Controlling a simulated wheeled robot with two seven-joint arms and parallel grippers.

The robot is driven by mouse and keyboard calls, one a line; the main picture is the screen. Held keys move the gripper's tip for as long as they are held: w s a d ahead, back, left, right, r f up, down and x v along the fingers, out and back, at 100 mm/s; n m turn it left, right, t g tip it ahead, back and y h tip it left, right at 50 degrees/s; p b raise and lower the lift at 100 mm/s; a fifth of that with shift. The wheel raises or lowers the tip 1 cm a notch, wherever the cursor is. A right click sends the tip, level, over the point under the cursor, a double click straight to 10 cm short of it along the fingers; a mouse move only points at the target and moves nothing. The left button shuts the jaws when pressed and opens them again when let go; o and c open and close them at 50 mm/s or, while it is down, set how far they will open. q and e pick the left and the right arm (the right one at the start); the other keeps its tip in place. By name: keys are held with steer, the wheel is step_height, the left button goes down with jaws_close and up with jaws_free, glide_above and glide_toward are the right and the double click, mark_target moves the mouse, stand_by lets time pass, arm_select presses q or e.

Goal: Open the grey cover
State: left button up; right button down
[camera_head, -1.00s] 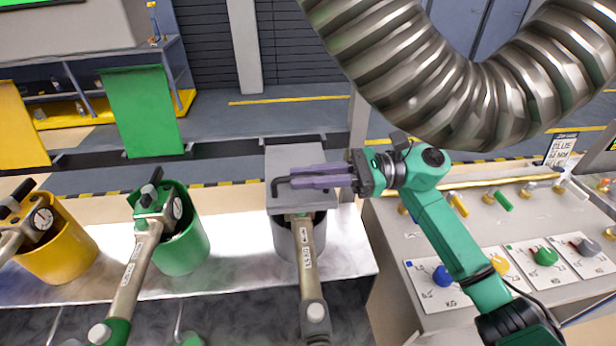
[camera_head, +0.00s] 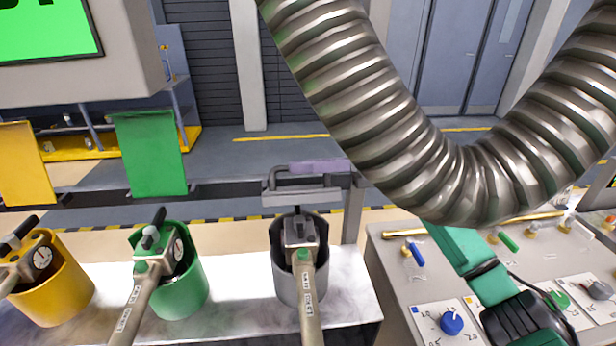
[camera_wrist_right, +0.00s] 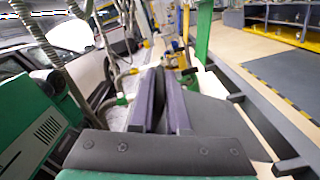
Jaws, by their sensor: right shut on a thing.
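The grey cover (camera_head: 300,192) shows nearly edge-on in the head view, raised above and behind the grey bucket (camera_head: 285,268), whose mouth is uncovered. Its dark bent handle (camera_head: 275,174) stands on the upper side. My right gripper (camera_head: 318,167) has purple fingers shut on this handle; a large hose hides its wrist. In the right wrist view the two purple fingers (camera_wrist_right: 164,103) stand close together, with a grey panel (camera_wrist_right: 215,120) at their right. The handle between them is hard to make out. My left gripper is out of view.
A ribbed metal hose (camera_head: 430,165) hangs in front of my right arm. Upright green (camera_head: 150,155) and yellow (camera_head: 22,165) covers stand behind their buckets at the left. A nozzle (camera_head: 300,235) sits in the grey bucket. A knob panel (camera_head: 450,320) is at the right.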

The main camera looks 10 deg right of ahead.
steer(key=shift+w+r, duration=0.2)
stand_by(0.3)
steer(key=c, duration=0.9)
jaws_free()
steer(key=shift+d+f, duration=0.15)
steer(key=shift+d, duration=0.15)
steer(key=d+b, duration=0.5)
steer(key=d, duration=0.9)
